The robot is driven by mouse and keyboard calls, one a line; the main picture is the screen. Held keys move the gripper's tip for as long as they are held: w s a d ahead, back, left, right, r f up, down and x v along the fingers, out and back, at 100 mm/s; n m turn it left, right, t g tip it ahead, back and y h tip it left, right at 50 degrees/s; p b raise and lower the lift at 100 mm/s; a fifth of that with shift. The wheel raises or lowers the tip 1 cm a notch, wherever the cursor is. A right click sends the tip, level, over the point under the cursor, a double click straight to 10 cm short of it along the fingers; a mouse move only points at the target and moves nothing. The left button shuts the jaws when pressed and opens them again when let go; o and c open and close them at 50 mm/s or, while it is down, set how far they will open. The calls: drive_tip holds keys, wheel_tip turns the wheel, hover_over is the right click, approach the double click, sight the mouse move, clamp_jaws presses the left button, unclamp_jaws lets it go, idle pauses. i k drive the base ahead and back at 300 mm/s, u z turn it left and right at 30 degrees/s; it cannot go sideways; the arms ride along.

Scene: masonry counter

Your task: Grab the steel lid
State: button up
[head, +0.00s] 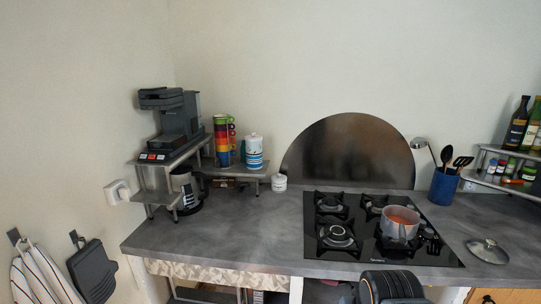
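The steel lid (490,253) lies flat on the grey counter, to the right of the gas hob and near the counter's front edge. It is round and shiny, with a small knob on top. Nothing covers it. My gripper's fingers do not show in the head view. A dark rounded part with an orange stripe, which looks like my arm, shows at the bottom edge, left of the lid and in front of the hob.
A pot with orange-red contents (399,223) sits on the black hob (375,259), left of the lid. A blue utensil holder (443,187) stands behind the lid. A metal rack (497,184) with jars and bottles stands at right.

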sight(488, 250)
drive_tip(key=z, duration=2.75)
drive_tip(key=i, duration=1.6)
drive_tip(key=u, duration=3.2)
drive_tip(key=i, duration=0.1)
drive_tip(key=z, duration=0.05)
